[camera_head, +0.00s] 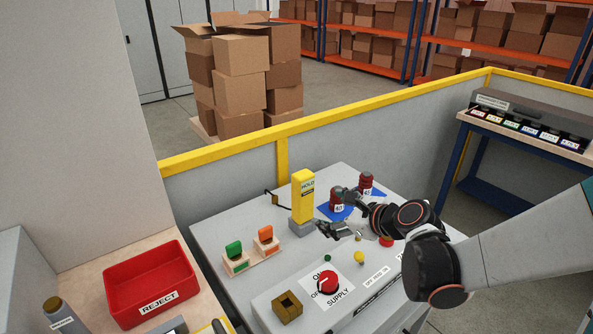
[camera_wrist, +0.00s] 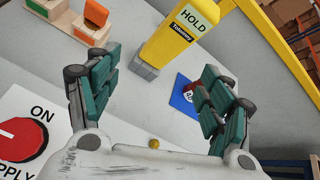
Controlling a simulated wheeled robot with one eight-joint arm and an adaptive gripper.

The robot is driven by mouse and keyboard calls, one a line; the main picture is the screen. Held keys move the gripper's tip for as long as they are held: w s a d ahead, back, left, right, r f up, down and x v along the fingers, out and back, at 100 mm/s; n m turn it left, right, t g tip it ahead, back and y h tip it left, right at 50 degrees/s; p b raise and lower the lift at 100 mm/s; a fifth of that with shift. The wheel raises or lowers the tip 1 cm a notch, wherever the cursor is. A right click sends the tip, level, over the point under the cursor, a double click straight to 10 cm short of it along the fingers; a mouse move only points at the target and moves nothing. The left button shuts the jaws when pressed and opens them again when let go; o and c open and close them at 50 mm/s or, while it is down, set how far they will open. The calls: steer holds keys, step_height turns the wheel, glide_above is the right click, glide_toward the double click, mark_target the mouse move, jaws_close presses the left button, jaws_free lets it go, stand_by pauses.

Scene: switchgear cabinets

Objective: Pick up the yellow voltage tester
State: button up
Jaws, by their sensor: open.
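The yellow voltage tester (camera_head: 302,196) stands upright in a grey base (camera_head: 301,228) on the light grey bench top. It has a label reading HOLD near its top. In the wrist view the tester (camera_wrist: 180,42) rises toward the top edge, ahead of my fingers and apart from them. My gripper (camera_head: 334,229) is just to the right of the tester's base in the head view. In the wrist view my gripper (camera_wrist: 160,75) has its two green-padded fingers spread wide, with nothing between them.
Red cylinders (camera_head: 336,200) stand on a blue mat (camera_head: 333,212) behind my gripper. Green (camera_head: 234,250) and orange (camera_head: 265,235) pieces sit in wooden holders at left. A red supply switch (camera_head: 327,282) is in front. A red REJECT tray (camera_head: 149,281) is far left.

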mark_target(307, 199)
steer(key=w+a+f+m, duration=0.1)
steer(key=w+a+f, duration=0.1)
steer(key=w, duration=0.2)
steer(key=w+a+f+m+b, duration=0.1)
steer(key=w+a+f+m, duration=0.1)
steer(key=w, duration=0.3)
steer(key=w+a+f+m+t+b, duration=0.1)
steer(key=w+a+f, duration=0.1)
steer(key=w+a, duration=0.1)
steer(key=shift+w+m+y, duration=0.3)
steer(key=shift+w+y, duration=0.1)
steer(key=shift+w, duration=0.3)
steer(key=shift+c, duration=0.5)
steer(key=c, duration=1.2)
